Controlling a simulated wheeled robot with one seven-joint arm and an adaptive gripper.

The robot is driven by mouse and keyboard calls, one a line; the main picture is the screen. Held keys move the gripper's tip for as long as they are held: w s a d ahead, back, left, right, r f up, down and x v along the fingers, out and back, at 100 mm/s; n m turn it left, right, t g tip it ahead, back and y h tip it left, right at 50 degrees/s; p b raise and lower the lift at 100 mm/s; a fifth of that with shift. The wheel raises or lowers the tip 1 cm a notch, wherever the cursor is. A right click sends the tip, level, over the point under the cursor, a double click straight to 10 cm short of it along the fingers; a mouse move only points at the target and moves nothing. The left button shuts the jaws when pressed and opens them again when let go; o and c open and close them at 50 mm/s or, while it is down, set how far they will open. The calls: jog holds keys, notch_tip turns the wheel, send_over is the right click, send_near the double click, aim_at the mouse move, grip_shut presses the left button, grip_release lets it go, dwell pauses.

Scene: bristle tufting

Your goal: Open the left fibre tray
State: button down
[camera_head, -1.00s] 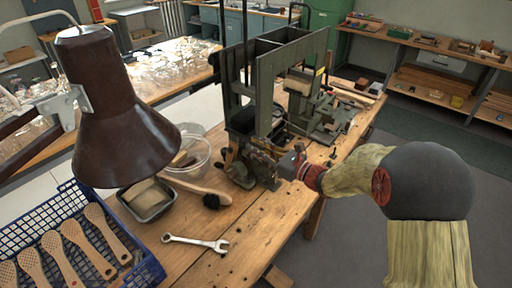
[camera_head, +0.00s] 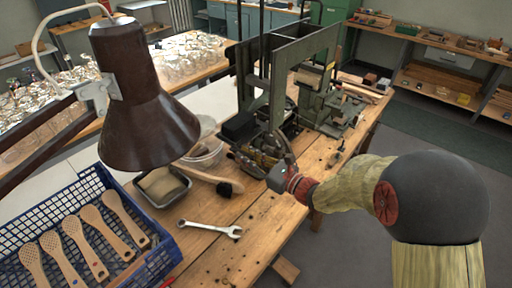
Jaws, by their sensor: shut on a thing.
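The dark green-grey tufting machine (camera_head: 277,97) stands on the wooden workbench, with tall upright panels. I cannot clearly tell the left fibre tray from the other dark parts low on the machine. My gripper (camera_head: 275,178) is at the machine's lower front, at the near end of my arm's reach over the bench. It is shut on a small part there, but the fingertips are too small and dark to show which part. A thin curved dark piece rises just behind the gripper.
A brown lamp (camera_head: 140,95) hangs at the left. A blue basket (camera_head: 150,238) with wooden brush backs, a wrench (camera_head: 210,229), a dark tray (camera_head: 184,193), a brush (camera_head: 225,188) and a clear bowl (camera_head: 208,158) lie nearby. The bench front is mostly clear.

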jog(key=shift+s+a, duration=0.7)
jog(key=shift+s, duration=0.2)
jog(key=c, duration=2.1)
grip_release()
jog(key=shift+s+a, duration=0.1)
jog(key=v, duration=1.2)
